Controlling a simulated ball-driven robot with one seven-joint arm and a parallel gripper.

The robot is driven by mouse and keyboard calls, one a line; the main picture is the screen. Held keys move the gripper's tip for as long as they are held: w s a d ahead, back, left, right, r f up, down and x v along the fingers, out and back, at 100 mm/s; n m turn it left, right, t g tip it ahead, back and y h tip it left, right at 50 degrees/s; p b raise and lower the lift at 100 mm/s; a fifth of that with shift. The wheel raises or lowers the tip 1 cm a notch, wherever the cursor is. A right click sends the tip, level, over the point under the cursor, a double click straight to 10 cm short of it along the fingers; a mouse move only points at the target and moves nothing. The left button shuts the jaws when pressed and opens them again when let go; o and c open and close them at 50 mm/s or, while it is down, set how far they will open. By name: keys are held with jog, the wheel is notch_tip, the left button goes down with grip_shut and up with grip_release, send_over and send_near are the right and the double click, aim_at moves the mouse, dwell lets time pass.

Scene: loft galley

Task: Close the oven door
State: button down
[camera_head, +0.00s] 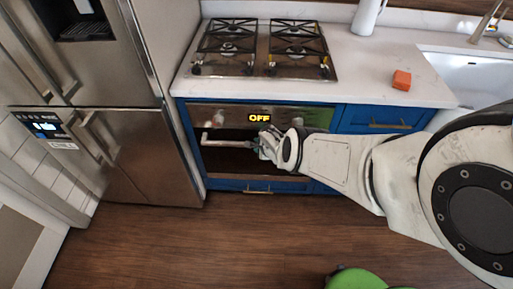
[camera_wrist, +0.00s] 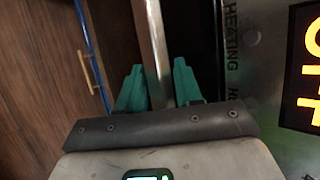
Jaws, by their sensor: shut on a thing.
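The oven (camera_head: 225,160) is set in the blue cabinets under the cooktop. Its panel (camera_head: 290,116) shows a lit "OFF" display. The oven door's pale bar handle (camera_head: 228,143) stands out in front of the dark door face. My gripper (camera_head: 265,145) is at the right part of the handle, and my wrist hides some of the oven's right side. In the wrist view the green fingers of my gripper (camera_wrist: 158,85) lie on both sides of the handle bar (camera_wrist: 155,45), shut on it. A dark strip shows between bar and panel; how far the door is open is unclear.
A steel fridge (camera_head: 125,110) stands left of the oven. A drawer with a brass handle (camera_head: 258,191) is below it. A gas cooktop (camera_head: 262,50), an orange block (camera_head: 401,80) and a sink (camera_head: 465,75) are above. The wood floor (camera_head: 190,240) in front is mostly clear; a green object (camera_head: 357,279) stands at the bottom.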

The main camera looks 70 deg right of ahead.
jog(key=shift+d+r, duration=0.25)
jog(key=shift+d, duration=0.05)
jog(key=c, duration=1.1)
grip_release()
jog(key=shift+w+d, duration=0.1)
jog(key=shift+r, duration=0.1)
